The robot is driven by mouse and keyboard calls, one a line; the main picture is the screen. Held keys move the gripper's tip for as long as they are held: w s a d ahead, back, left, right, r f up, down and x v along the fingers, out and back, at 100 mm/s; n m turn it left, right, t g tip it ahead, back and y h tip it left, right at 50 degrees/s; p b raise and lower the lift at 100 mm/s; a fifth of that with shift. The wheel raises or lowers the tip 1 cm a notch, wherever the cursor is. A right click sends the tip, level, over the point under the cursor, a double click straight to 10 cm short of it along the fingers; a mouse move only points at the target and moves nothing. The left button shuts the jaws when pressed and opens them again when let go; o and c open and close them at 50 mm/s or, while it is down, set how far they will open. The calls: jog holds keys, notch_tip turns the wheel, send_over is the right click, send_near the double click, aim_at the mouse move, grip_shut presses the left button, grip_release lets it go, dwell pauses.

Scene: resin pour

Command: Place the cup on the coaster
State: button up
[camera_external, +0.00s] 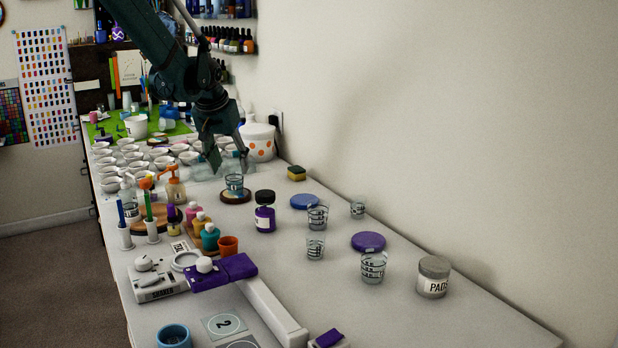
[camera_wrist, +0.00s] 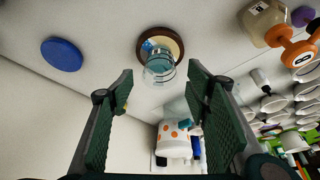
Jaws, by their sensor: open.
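A clear cup with dark markings (camera_external: 235,182) stands on a round wooden-brown coaster (camera_external: 235,197) near the middle of the table. In the wrist view the cup (camera_wrist: 158,70) is seen from above, with the coaster (camera_wrist: 176,43) under it. The cup looks upright and within the coaster's edge. My gripper (camera_external: 231,168) is above the cup with its fingers spread. In the wrist view my gripper (camera_wrist: 160,75) is open, and the cup appears between and just beyond the fingertips. I see no clear contact between the fingers and the cup.
A purple-labelled jar (camera_external: 265,218) stands close to the right of the coaster. A blue lid (camera_external: 305,202) and several other clear cups (camera_external: 317,218) are farther right. A white tub with orange dots (camera_external: 258,140) is behind. Bottles (camera_external: 176,190) and pumps crowd the left.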

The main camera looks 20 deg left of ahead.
jog(key=shift+v, duration=2.55)
jog(key=s+a+r+t, duration=0.1)
jog(key=s+a+r, duration=0.2)
jog(key=s+r, duration=0.7)
jog(key=s+a+r, duration=0.3)
jog(key=s+r, duration=0.5)
jog(key=s, duration=0.4)
jog(key=s+a, duration=0.2)
jog(key=s, duration=1.1)
jog(key=s+a+t, duration=0.1)
jog(key=s+a, duration=0.1)
jog(key=s, duration=1.1)
jog(key=shift+s+r+t, duration=0.2)
jog(key=shift+s+t, duration=0.1)
jog(key=shift+s, duration=0.1)
jog(key=shift+a+f, duration=0.1)
jog(key=shift+f, duration=0.05)
